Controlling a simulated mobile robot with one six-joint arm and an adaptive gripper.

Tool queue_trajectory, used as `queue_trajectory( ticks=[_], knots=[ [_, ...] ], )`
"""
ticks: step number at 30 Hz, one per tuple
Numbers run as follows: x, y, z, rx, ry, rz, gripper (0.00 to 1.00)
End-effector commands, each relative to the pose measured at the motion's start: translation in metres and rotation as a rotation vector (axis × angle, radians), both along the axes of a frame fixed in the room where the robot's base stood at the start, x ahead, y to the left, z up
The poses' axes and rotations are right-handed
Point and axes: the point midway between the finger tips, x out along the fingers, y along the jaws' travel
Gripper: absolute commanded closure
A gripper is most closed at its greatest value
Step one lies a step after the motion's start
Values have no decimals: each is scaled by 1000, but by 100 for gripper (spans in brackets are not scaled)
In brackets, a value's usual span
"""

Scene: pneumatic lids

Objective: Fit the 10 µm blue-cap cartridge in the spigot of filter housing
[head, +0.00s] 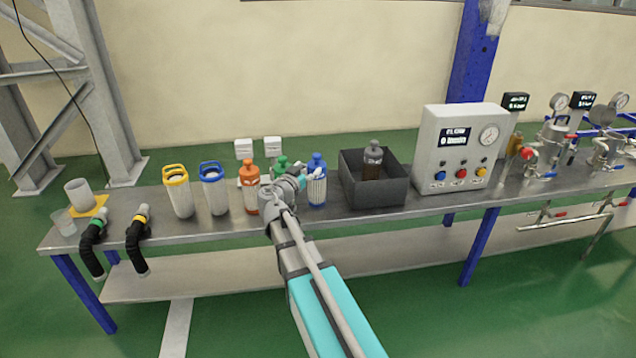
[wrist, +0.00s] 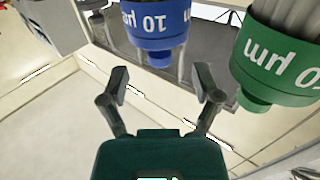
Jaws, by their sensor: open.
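The blue-cap cartridge (head: 317,187) stands upright on the bench, at the right end of a row of cartridges. In the wrist view its blue cap (wrist: 158,28) reads 10 µm upside down. My gripper (wrist: 160,85) is open and empty. Its fingers point at the blue cap, which shows just beyond and between the fingertips; I cannot see contact. In the head view my gripper (head: 304,180) is close to the cartridge's left side. Metal filter housings stand at the far right of the bench, a nearer one (head: 555,135) and another (head: 604,150). Their spigots cannot be made out.
A green-cap cartridge (wrist: 270,65) is close right of the fingers in the wrist view. An orange cartridge (head: 249,190) stands left of my gripper. A dark bin (head: 400,187) holding a brown bottle and a grey control box (head: 440,130) stand between cartridges and housings.

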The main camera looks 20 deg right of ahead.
Motion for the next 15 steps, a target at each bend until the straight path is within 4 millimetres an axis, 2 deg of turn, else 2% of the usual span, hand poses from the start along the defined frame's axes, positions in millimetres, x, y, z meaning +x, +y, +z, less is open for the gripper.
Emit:
queue_trajectory(
  ticks=[10, 15],
  knots=[
    [0, -2, 0, 0, 0, -1, 19],
    [7, -11, 0, 0, 0, -3, 19]
  ],
)
